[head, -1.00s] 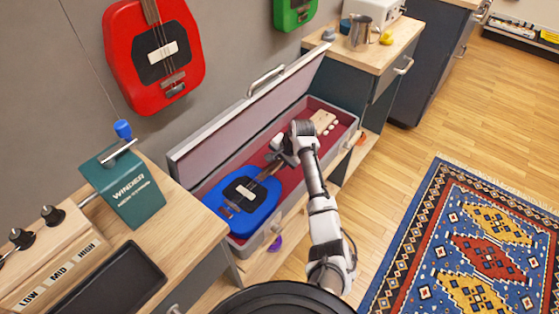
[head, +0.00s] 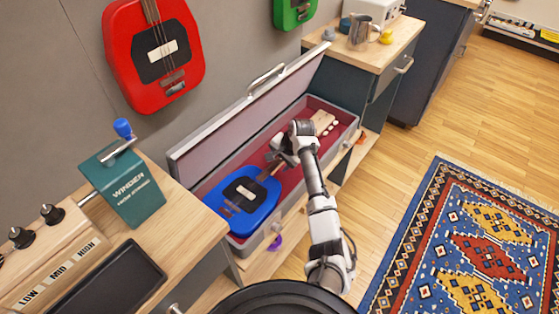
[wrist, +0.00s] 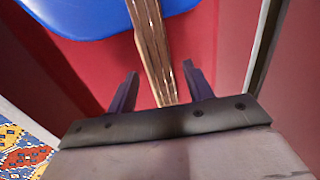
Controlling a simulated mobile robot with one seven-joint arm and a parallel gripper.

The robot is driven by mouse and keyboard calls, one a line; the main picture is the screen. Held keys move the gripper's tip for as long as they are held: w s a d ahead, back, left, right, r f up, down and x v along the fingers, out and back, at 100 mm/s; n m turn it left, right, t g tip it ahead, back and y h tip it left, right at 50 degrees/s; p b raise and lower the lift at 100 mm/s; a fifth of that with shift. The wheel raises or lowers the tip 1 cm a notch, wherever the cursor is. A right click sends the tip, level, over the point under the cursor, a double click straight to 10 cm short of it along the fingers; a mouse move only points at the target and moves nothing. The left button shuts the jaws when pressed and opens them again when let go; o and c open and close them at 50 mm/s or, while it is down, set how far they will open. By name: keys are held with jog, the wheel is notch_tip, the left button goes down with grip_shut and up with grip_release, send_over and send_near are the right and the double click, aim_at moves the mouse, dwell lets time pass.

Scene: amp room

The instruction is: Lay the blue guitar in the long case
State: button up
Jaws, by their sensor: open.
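The blue guitar (head: 242,205) lies in the long case (head: 222,174), its body at the near left end and its headstock (head: 323,122) toward the far right end. The case is open, with a red lining and its lid raised against the wall. My gripper (head: 285,152) is over the guitar's neck, inside the case. In the wrist view, my gripper (wrist: 160,88) is open, with one finger on each side of the neck (wrist: 150,45). I cannot tell whether the fingers touch it. The blue body (wrist: 75,15) shows at the top of that view.
A red guitar (head: 155,55) and a green one (head: 293,12) hang on the wall. A winder box (head: 125,187) stands on the left bench. A metal jug (head: 360,33) stands on the back cabinet. A patterned rug (head: 470,250) covers the floor at right.

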jog(key=shift+s+f, duration=0.1)
jog(key=shift+f, duration=0.1)
jog(key=v, duration=1.4)
dwell(0.4)
